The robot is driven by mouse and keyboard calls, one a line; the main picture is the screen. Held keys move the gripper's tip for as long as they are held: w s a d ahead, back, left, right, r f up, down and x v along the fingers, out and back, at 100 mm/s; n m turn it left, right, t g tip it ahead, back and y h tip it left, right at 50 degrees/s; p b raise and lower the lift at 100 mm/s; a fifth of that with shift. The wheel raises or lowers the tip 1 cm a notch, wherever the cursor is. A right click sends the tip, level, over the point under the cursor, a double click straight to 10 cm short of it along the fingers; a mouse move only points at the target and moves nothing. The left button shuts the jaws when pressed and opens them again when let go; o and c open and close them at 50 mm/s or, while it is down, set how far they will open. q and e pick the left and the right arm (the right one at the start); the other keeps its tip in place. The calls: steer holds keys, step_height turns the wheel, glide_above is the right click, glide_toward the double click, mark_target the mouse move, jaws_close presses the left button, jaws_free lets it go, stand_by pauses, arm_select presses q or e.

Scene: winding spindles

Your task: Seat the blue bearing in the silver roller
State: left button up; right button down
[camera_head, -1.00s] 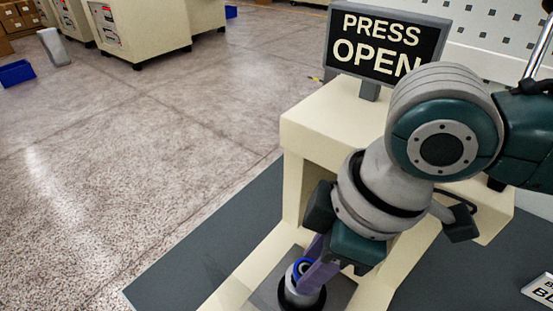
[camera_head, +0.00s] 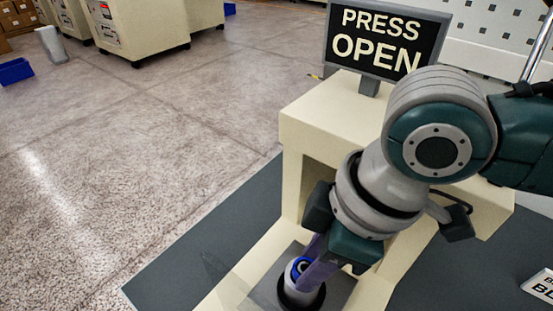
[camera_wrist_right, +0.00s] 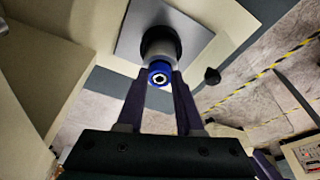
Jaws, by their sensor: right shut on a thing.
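The blue bearing (camera_head: 300,266) is a small blue ring with a dark centre. It sits at the top end of the upright silver roller (camera_head: 297,285), and I cannot tell how deep it is in it. The roller stands in a black collar on a grey plate. In the right wrist view the bearing (camera_wrist_right: 160,73) is in front of the roller (camera_wrist_right: 159,57), roughly in line with it. My right gripper (camera_head: 309,272) has purple fingers and is shut on the bearing; the fingers (camera_wrist_right: 161,80) flank it. My left gripper is not in view.
The cream press (camera_head: 340,125) with a sign reading "PRESS OPEN" (camera_head: 385,45) stands just behind my right arm. The grey plate (camera_head: 262,291) lies on its cream base. A dark mat (camera_head: 190,260) surrounds it.

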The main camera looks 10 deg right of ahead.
steer(key=shift+f, duration=0.3)
steer(key=shift+c, duration=2.4)
jaws_free()
steer(key=shift+r, duration=0.1)
steer(key=p+v, duration=0.1)
steer(key=v, duration=0.8)
steer(key=shift+r, duration=0.35)
steer(key=shift+s+d, duration=0.1)
